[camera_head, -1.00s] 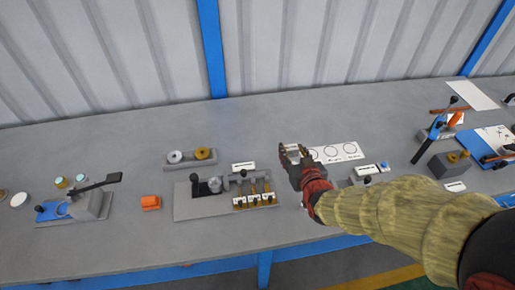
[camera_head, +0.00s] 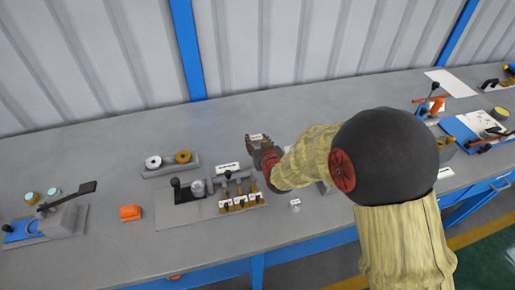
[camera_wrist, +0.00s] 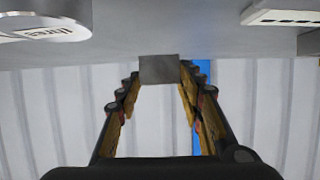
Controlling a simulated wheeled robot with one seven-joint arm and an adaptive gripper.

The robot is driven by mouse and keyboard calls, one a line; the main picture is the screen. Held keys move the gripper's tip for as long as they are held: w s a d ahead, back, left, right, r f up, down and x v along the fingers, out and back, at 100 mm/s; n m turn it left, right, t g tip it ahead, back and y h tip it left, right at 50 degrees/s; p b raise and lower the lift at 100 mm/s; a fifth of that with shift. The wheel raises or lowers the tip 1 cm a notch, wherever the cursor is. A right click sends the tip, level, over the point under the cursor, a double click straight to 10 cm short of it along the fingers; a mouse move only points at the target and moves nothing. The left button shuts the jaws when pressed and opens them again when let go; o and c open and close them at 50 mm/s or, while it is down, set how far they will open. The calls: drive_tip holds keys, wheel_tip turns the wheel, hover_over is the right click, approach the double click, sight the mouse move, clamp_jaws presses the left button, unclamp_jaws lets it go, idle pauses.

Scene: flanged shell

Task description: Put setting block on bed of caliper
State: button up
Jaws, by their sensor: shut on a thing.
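My gripper (camera_head: 252,141) is above the bench, just behind and right of a fixture on a grey plate (camera_head: 172,216). In the wrist view my gripper (camera_wrist: 158,72) is shut on a small plain grey block (camera_wrist: 158,69), likely the setting block, held at the fingertips. The fixture carries a black knob, a grey cylinder (camera_head: 198,188) and a row of several white-labelled pieces with brass tops (camera_head: 240,202). No readable label shows which part is the caliper or its bed.
An orange block (camera_head: 130,212) and a blue-based lever device (camera_head: 48,222) lie left. My arm covers part of the right bench. Bare bench lies behind the tray.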

drive_tip(key=shift+f+b, duration=0.55)
drive_tip(key=shift+f, duration=0.95)
drive_tip(key=shift+f, duration=0.2)
drive_tip(key=o, duration=1.3)
drive_tip(key=shift+r, duration=0.15)
drive_tip(key=shift+s+d+r, duration=0.1)
drive_tip(key=shift+s+r, duration=0.1)
drive_tip(key=p+v, duration=0.3)
drive_tip(key=v, duration=0.8)
drive_tip(key=shift+s+r, duration=0.1)
drive_tip(key=shift+s, duration=0.2)
